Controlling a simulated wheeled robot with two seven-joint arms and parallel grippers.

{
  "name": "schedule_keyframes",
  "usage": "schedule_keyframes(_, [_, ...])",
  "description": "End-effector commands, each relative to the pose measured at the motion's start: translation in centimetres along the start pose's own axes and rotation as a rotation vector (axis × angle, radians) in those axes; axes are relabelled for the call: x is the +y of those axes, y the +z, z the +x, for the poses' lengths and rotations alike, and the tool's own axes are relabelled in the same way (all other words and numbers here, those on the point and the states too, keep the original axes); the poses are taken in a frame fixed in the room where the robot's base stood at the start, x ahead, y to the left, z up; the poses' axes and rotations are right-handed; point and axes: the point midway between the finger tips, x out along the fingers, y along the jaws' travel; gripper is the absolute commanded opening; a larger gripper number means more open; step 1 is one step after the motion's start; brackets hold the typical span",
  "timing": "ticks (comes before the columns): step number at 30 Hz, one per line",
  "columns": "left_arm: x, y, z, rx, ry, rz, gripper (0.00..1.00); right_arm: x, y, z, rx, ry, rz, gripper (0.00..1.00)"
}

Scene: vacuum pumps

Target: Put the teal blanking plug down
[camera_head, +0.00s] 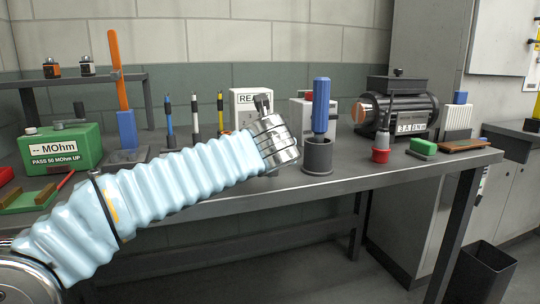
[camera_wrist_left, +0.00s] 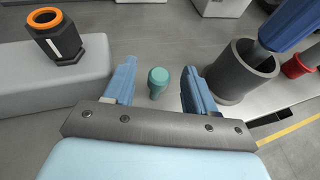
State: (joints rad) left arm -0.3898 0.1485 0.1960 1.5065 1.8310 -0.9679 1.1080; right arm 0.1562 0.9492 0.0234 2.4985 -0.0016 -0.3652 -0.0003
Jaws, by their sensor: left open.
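The teal blanking plug (camera_wrist_left: 158,82) shows in the left wrist view, upright on the bench top between my left fingers. Its round cap faces up, and there is a gap on each side of it. My left gripper (camera_wrist_left: 160,88) is open, with one blue finger on each side of the plug and touching neither side that I can see. In the head view my left arm reaches over the bench, and its wrist (camera_head: 275,140) hides the plug. My right gripper is not in view.
A dark cup (camera_head: 317,157) holding a blue-handled tool (camera_head: 320,105) stands close to the right of my left gripper. A black part with an orange ring (camera_wrist_left: 57,38) sits on a grey block (camera_wrist_left: 88,75) to the left. A pump motor (camera_head: 405,110) stands further right.

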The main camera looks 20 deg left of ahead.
Motion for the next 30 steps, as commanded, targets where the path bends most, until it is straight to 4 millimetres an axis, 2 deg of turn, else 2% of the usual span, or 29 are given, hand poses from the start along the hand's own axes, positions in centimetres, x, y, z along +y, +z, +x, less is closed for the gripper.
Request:
schedule_keyframes(9, [0.0,0.0,-7.7,-0.004,-0.002,0.0,0.56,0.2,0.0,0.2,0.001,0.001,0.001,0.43])
schedule_keyframes(15, [0.0,0.0,-11.3,-0.001,-0.001,0.0,0.56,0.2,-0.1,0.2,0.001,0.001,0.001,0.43])
schedule_keyframes(21, [0.0,0.0,-12.5,-0.001,0.0,0.0,0.56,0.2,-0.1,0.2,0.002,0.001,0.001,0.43])
schedule_keyframes(30, [0.0,0.0,-12.5,0.0,0.001,0.0,0.56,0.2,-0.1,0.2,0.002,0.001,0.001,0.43])
